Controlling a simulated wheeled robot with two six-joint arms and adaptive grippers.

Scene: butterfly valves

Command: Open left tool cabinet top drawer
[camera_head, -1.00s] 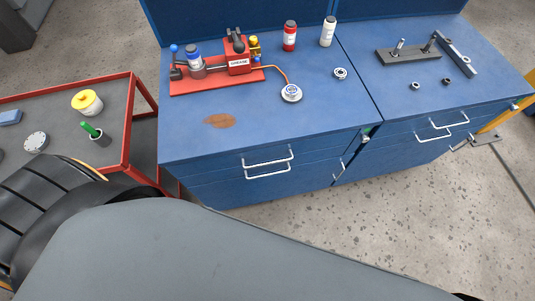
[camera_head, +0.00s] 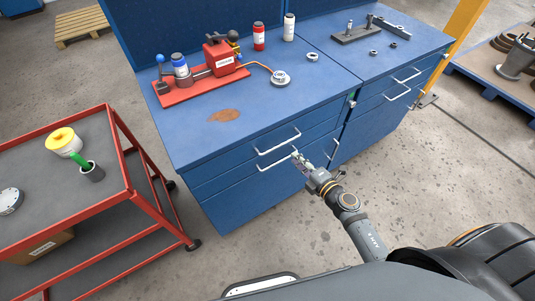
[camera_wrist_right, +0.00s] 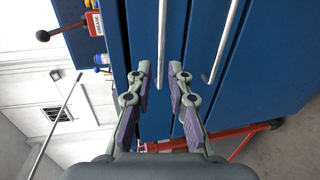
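The left tool cabinet (camera_head: 222,205) is blue, with drawers that look shut. The top drawer's white bar handle (camera_head: 278,141) sits just above a second bar handle (camera_head: 279,156). My right gripper (camera_head: 297,156) is in front of the cabinet, by the right ends of these handles. In the wrist view my right gripper (camera_wrist_right: 160,70) has its two fingers apart. The top handle (camera_wrist_right: 162,35) lines up with the gap between the fingertips, and the second handle (camera_wrist_right: 224,40) is to the right. I cannot tell whether the fingers reach around the bar. My left gripper is out of view.
A red grease pump (camera_head: 219,60) and bottles stand on the blue worktop (camera_head: 190,125). Right-hand cabinet drawers (camera_head: 380,115) adjoin. The floor in front of the cabinets is clear.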

